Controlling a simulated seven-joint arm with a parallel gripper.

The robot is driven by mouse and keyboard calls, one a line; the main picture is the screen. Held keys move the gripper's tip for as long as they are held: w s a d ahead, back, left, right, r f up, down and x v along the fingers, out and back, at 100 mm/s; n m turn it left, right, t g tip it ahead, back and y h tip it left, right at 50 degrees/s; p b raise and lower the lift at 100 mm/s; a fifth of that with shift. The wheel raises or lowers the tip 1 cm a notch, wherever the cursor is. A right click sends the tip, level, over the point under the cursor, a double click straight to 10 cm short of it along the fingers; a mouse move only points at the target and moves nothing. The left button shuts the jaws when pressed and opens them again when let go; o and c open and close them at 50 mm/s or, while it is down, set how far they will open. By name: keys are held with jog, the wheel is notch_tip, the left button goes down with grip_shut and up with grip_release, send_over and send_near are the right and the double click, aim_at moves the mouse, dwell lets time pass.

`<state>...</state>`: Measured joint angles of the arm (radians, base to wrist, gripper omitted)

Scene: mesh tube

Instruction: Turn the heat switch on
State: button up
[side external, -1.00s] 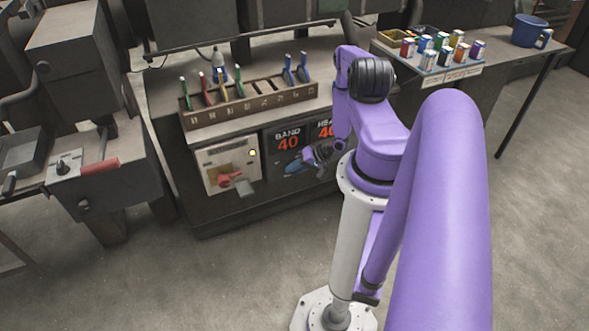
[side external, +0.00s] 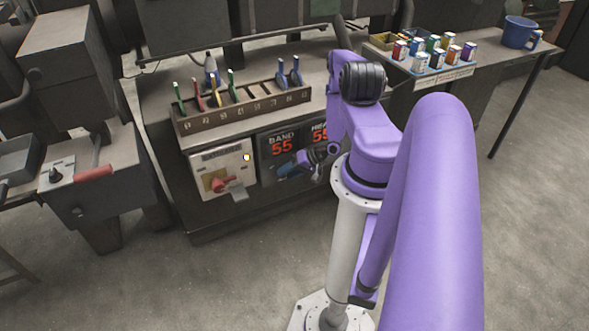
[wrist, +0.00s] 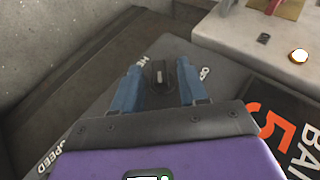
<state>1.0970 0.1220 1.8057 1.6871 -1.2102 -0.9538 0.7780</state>
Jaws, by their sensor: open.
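A small black knob (wrist: 159,74) with a white mark sits on the dark panel (wrist: 110,100), seen in the wrist view. Partly covered white lettering is printed beside it; I cannot read it with certainty as the heat label. My gripper (wrist: 160,78) is open, with its blue fingers on either side of the knob; I cannot tell if they touch it. In the side view my gripper (side external: 287,168) is low at the panel front, and the knob is hidden. The band display (side external: 282,146) reads 55; another display (side external: 320,134), partly behind my arm, also reads 55.
A pale switch box (side external: 207,163) with a red handle (side external: 221,184) and a lit yellow lamp (side external: 246,157) is left of my gripper. A tool rack (side external: 245,108) stands on the bench above. The word SPEED (wrist: 55,155) shows on the panel. The floor in front is clear.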

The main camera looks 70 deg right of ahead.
jog(key=v, duration=1.7)
jog(key=shift+s, duration=0.1)
